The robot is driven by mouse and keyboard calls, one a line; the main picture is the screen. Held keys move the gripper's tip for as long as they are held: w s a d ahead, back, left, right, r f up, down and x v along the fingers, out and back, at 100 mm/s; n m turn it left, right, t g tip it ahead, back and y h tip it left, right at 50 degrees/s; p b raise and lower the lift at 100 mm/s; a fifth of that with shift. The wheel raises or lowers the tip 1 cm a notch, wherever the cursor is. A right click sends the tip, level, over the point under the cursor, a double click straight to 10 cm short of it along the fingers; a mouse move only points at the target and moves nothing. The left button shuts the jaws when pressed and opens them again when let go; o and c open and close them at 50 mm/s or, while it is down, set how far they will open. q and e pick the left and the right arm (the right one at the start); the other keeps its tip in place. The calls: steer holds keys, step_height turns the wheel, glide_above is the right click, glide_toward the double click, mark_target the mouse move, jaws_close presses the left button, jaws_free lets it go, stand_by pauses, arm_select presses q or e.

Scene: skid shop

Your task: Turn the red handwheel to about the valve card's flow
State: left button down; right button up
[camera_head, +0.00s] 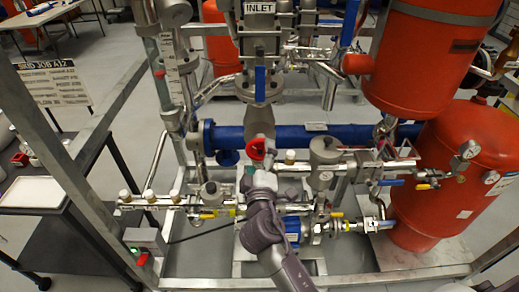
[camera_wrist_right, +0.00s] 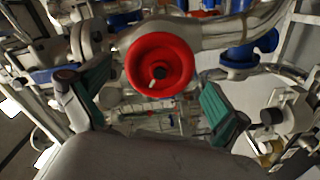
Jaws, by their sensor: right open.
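The red handwheel (camera_head: 256,144) is on the vertical valve pipe near the middle of the head view, just in front of the blue horizontal pipe. In the right wrist view the handwheel (camera_wrist_right: 147,58) shows nearly face-on, with a dark hub and a small pale knob. My right gripper (camera_head: 258,168) is just in front of and below the wheel. In the wrist view its green-padded fingers (camera_wrist_right: 155,92) are spread apart, one to each side below the wheel, with nothing between them. I see no contact with the wheel. My left gripper is not in view. A board headed "SKID JOB A12" (camera_head: 55,82) stands at left; its smaller lines are unreadable.
The metal skid frame (camera_head: 62,150) runs along the left. Small valves and a manifold pipe (camera_head: 150,199) lie below the wheel. Red tanks (camera_head: 470,150) stand at right. A cart with a white tray (camera_head: 35,192) is at lower left.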

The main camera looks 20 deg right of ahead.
steer(key=v, duration=0.9)
steer(key=s+a+f+n+g+y, duration=0.1)
steer(key=a+f+g+y, duration=0.1)
steer(key=f, duration=0.9)
steer(key=s+a+f+g+y, duration=0.1)
steer(key=f+g+y, duration=0.15)
steer(key=f, duration=0.95)
steer(key=s+d+f+m+g, duration=0.15)
steer(key=s+f, duration=0.25)
steer(key=f, duration=0.5)
steer(key=s+f+g, duration=0.3)
steer(key=s+f, duration=0.1)
steer(key=f, duration=0.4)
steer(key=s+d+f+m+g, duration=0.2)
steer(key=s+f, duration=0.4)
steer(key=s, duration=0.4)
steer(key=s+d+f+m+g+b, duration=0.1)
steer(key=s+d+f+m+g, duration=0.1)
steer(key=s+d+f, duration=0.3)
steer(key=s+d+f+m+g, duration=0.2)
steer(key=s+f, duration=0.7)
steer(key=s, duration=0.5)
steer(key=shift+s+d+m+g+b, duration=0.35)
steer(key=shift+d+g, duration=0.35)
steer(key=shift+d, duration=0.55)
steer(key=shift+y, duration=0.25)
